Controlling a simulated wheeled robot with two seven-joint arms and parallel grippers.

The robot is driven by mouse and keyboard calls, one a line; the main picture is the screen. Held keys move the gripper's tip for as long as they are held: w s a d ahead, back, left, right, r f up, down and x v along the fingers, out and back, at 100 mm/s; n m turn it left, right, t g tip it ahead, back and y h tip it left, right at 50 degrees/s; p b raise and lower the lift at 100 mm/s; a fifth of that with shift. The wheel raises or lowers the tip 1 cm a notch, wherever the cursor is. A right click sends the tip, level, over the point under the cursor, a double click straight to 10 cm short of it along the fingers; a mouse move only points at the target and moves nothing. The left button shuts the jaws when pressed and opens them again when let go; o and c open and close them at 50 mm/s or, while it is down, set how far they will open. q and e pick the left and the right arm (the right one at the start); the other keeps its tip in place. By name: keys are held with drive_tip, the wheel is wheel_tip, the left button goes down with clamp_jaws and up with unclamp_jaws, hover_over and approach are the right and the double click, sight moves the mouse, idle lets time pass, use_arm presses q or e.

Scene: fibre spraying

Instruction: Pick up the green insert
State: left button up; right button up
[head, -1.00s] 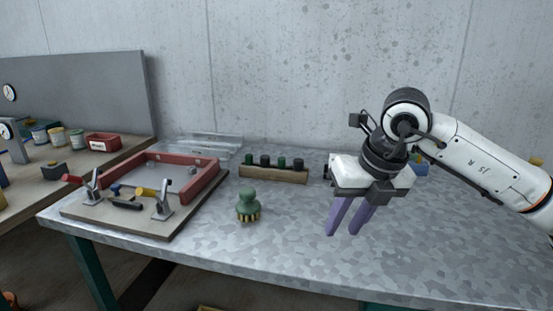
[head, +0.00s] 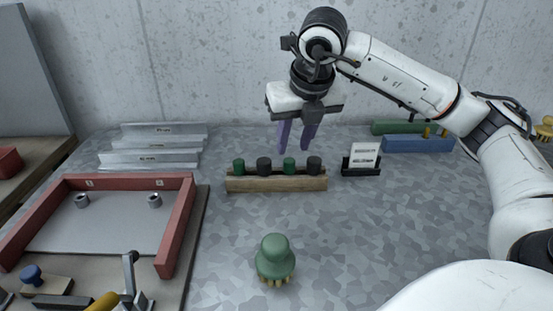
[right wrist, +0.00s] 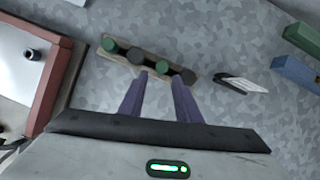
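A wooden rack (head: 277,184) holds a row of small dark cylinders, alternating green and black. One green insert (head: 239,166) is at the rack's left end and another green insert (head: 289,165) is third from the left. In the right wrist view, green inserts show at the left end (right wrist: 109,46) and third (right wrist: 162,68). My right gripper (head: 293,147) has purple fingers, spread apart and empty, above the rack's right half. In the right wrist view, the fingertips (right wrist: 159,77) point toward the rack near the third insert. My left gripper is not in view.
A green brush-like tool (head: 275,257) stands in front of the rack. A red frame (head: 176,224) with clamps lies at left. A card holder (head: 362,160) stands right of the rack, and blue (head: 418,144) and green blocks are farther right.

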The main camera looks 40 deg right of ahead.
sight(290, 161)
drive_tip(key=shift+d+f, duration=0.2)
drive_tip(key=shift+f, duration=0.85)
drive_tip(key=x, duration=0.5)
drive_tip(key=shift+w+d+f+p, duration=0.2)
drive_tip(key=shift+w+f+p, duration=0.1)
drive_tip(key=shift+w+p, duration=0.05)
clamp_jaws()
